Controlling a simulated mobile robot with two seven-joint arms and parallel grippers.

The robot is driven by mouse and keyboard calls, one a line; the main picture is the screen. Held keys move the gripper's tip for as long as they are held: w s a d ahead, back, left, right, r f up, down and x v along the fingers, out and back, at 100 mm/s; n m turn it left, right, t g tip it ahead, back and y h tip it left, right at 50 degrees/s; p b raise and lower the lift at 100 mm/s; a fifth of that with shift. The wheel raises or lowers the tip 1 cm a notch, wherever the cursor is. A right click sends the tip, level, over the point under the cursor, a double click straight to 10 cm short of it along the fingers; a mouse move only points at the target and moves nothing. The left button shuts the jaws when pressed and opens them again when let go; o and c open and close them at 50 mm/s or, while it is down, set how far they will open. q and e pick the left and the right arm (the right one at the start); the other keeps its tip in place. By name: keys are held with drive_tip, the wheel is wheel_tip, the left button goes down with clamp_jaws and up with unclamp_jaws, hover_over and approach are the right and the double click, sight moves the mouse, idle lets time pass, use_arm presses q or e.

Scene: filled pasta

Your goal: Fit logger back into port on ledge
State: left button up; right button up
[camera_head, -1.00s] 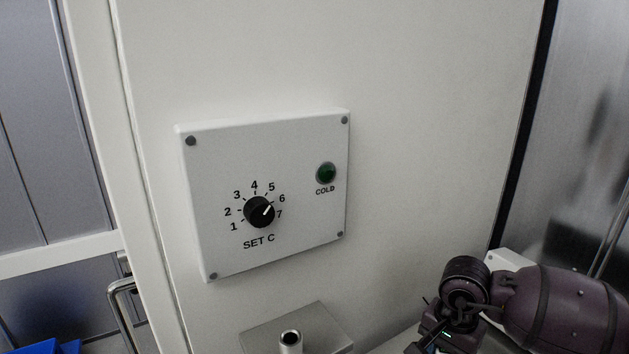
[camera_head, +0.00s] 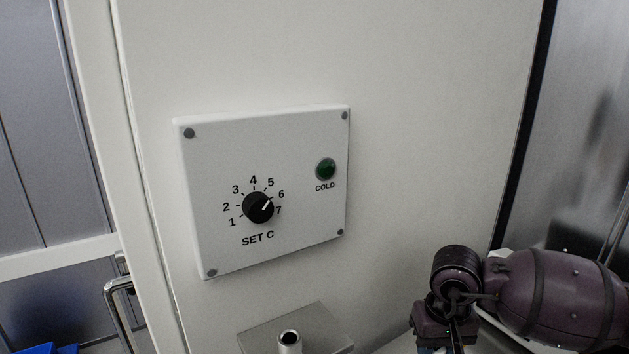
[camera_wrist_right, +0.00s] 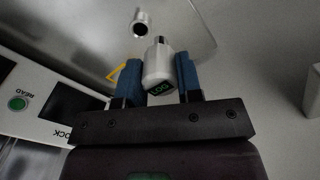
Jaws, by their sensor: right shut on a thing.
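The logger (camera_wrist_right: 157,66), a small pale cylinder with a narrower neck and a green LOG display, is between the blue finger pads of my right gripper (camera_wrist_right: 158,75). The gripper is shut on it. In the wrist view the port (camera_wrist_right: 140,24), a short metal tube with a dark opening, stands beyond the logger's neck and slightly left, apart from it. In the head view the port (camera_head: 289,339) rises from the grey ledge (camera_head: 262,333) at the bottom edge. My right wrist shows at the lower right there, its fingertips not clearly seen. My left gripper is not in view.
A white control box (camera_head: 262,190) with a dial and a green COLD light is on the wall above the ledge. A door handle (camera_head: 118,310) is at the left. In the wrist view a panel with a green READ button (camera_wrist_right: 18,103) lies left of the gripper.

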idle(0.4)
drive_tip(key=shift+s+d+f, duration=0.1)
drive_tip(key=shift+s+f, duration=0.05)
drive_tip(key=shift+f, duration=0.05)
drive_tip(key=s+d+m, duration=0.2)
drive_tip(key=d+m, duration=0.1)
drive_tip(key=d, duration=1.2)
drive_tip(key=s+d+r+n+b, duration=0.1)
drive_tip(key=s+d+r, duration=0.1)
drive_tip(key=d+r, duration=0.85)
drive_tip(key=f, duration=0.7)
drive_tip(key=f+n+p, duration=0.1)
drive_tip(key=f, duration=0.5)
drive_tip(key=f+n+p, duration=0.1)
drive_tip(key=f, duration=0.6)
drive_tip(key=shift+w+a+f, duration=0.1)
drive_tip(key=shift+w+f, duration=0.2)
drive_tip(key=shift+f, duration=0.05)
